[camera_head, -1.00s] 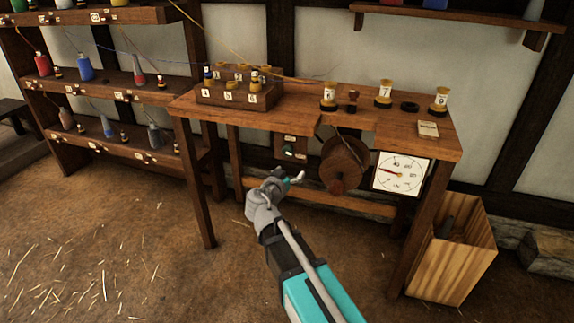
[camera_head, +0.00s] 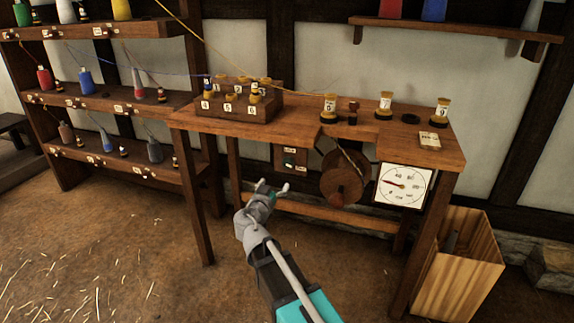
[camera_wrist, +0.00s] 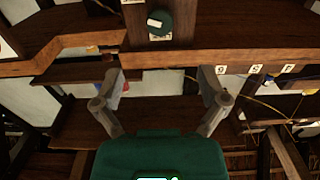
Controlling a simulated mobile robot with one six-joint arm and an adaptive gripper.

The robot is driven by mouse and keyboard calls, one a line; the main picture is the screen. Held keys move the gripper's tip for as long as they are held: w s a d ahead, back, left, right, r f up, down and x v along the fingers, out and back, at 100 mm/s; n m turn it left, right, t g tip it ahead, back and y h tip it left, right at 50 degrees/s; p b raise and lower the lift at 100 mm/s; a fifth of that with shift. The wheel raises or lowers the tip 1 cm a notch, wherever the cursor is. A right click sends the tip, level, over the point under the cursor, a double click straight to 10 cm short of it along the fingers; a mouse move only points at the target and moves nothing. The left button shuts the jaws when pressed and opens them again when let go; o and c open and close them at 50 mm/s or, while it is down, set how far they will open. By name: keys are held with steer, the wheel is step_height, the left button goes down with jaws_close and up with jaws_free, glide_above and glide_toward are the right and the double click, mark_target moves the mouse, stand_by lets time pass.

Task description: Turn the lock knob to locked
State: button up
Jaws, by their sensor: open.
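The lock knob (camera_head: 289,163) is a small dark green round knob with a pale bar across it. It sits on a brown wooden panel (camera_head: 291,150) below the bench top, with small labels above and below it. In the wrist view the knob (camera_wrist: 159,23) is at the top centre, and its pale bar lies nearly crosswise, slightly tilted. My gripper (camera_head: 273,187) is open and empty, below and a little left of the knob in the head view, apart from it. Both fingers of my gripper (camera_wrist: 163,88) spread wide in the wrist view. The label wording is too small to read.
A wooden wheel (camera_head: 342,178) and a white dial (camera_head: 403,186) are right of the panel. The bench (camera_head: 300,125) overhangs it and carries a numbered spool block (camera_head: 237,111). Bench legs (camera_head: 194,190) stand at the sides. A wooden bin (camera_head: 475,280) is at the right.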

mark_target(287, 165)
steer(key=x, duration=1.3)
steer(key=shift+s, duration=0.1)
steer(key=c, duration=1.1)
